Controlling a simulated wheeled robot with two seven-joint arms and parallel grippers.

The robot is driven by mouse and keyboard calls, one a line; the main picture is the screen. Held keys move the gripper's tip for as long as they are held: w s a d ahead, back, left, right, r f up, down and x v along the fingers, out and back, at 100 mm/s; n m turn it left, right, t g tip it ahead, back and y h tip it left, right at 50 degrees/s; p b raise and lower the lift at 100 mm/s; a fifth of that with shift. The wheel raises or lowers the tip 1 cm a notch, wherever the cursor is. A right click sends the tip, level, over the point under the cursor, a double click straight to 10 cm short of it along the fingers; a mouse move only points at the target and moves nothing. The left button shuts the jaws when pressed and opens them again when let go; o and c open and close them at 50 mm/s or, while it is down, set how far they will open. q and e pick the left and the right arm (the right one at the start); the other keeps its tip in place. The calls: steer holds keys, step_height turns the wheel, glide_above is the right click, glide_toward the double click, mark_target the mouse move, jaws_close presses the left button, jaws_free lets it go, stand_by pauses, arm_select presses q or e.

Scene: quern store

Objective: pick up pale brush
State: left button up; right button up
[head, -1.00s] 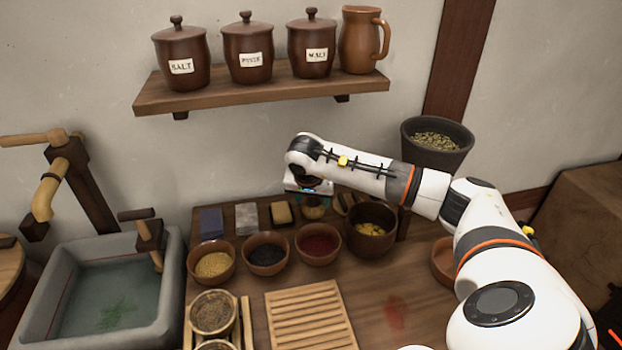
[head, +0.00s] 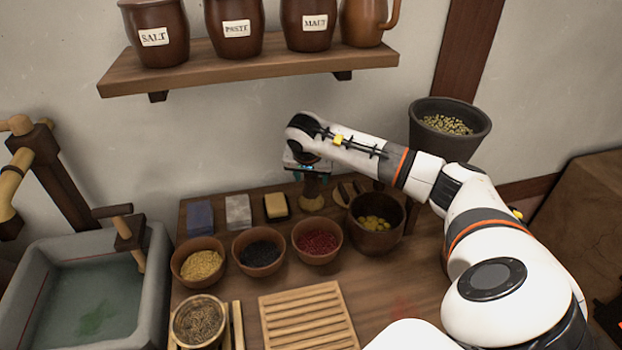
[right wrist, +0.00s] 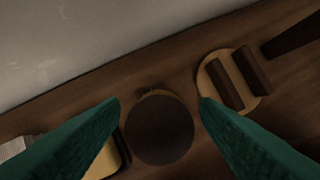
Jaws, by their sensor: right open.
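What I take to be the pale brush (head: 312,197) is a small tan, upright piece with a narrow upper part, standing in the back row on the wooden counter. In the right wrist view it seems to be the round dark-brown top (right wrist: 159,130) between the green fingers, with a thin paler rim. My right gripper (head: 308,173) is above it, pointing down. In the right wrist view the right gripper's fingers (right wrist: 159,102) are apart with nothing gripped. The arm and wrist hide part of the brush's top in the head view. My left gripper is not in view.
A yellow block on a dark base (head: 277,206) stands close left of the brush. A pale disc with dark bars (right wrist: 239,80) is close right. Bowls, including one of red stuff (head: 318,240) and a deeper brown pot (head: 354,235), stand in front. A shelf (head: 240,70) is above.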

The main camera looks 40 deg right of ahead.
steer(key=shift+b+x, duration=0.5)
steer(key=shift+x, duration=0.65)
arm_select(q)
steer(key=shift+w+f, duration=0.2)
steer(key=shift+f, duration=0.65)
arm_select(e)
steer(key=shift+r, duration=0.1)
steer(key=shift+c, duration=0.4)
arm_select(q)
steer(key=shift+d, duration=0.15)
arm_select(e)
steer(key=c, duration=1)
steer(key=shift+c, duration=0.2)
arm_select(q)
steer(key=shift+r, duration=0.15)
arm_select(e)
steer(key=shift+r, duration=0.1)
